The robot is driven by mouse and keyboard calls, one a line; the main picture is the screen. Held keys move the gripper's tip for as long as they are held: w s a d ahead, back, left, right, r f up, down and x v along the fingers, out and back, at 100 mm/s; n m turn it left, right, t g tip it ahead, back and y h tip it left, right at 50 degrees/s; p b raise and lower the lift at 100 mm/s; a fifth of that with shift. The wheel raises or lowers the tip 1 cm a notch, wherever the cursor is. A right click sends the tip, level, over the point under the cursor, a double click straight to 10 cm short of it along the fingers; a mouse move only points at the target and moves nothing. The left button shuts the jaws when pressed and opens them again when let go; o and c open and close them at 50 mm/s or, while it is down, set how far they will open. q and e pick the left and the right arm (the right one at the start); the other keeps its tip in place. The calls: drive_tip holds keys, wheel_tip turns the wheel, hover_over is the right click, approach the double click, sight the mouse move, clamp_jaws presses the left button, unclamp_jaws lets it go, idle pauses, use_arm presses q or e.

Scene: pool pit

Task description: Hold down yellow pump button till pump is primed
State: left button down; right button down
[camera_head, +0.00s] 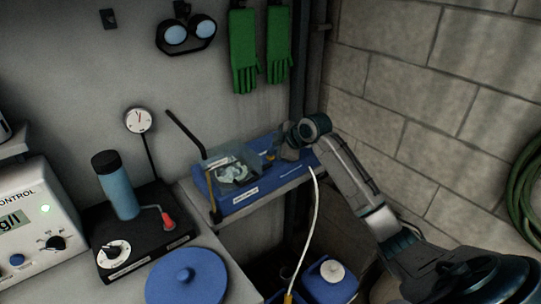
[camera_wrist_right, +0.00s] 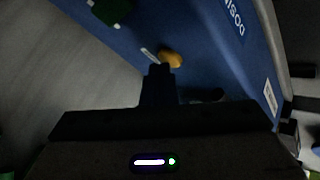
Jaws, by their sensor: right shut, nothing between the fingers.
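The blue dosing pump (camera_head: 262,192) sits on a grey shelf, with a clear cover (camera_head: 233,170) over its left part. Its yellow button (camera_head: 270,155) shows just left of my right gripper (camera_head: 281,152). In the right wrist view, the yellow button (camera_wrist_right: 172,58) stands on the blue face, just beyond the dark shut fingertips (camera_wrist_right: 160,70). The tips meet the button's near edge in the picture; I cannot tell whether they touch or press it. The right gripper is shut and empty. My left gripper is out of view.
A black stand with a blue cylinder (camera_head: 119,189) and a white control box (camera_head: 38,222) are on the left. A blue lid (camera_head: 187,277) is in front. A white hose (camera_head: 313,215) hangs from the pump to blue containers (camera_head: 328,280) below. A block wall stands right.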

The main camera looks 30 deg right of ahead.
sight(274, 158)
idle(0.8)
drive_tip(key=shift+r+p, duration=0.9)
drive_tip(key=shift+p, duration=0.1)
drive_tip(key=shift+r, duration=0.1)
wheel_tip(274, 158, up, 5)
drive_tip(key=p, duration=0.4)
drive_tip(key=shift+p, duration=0.35)
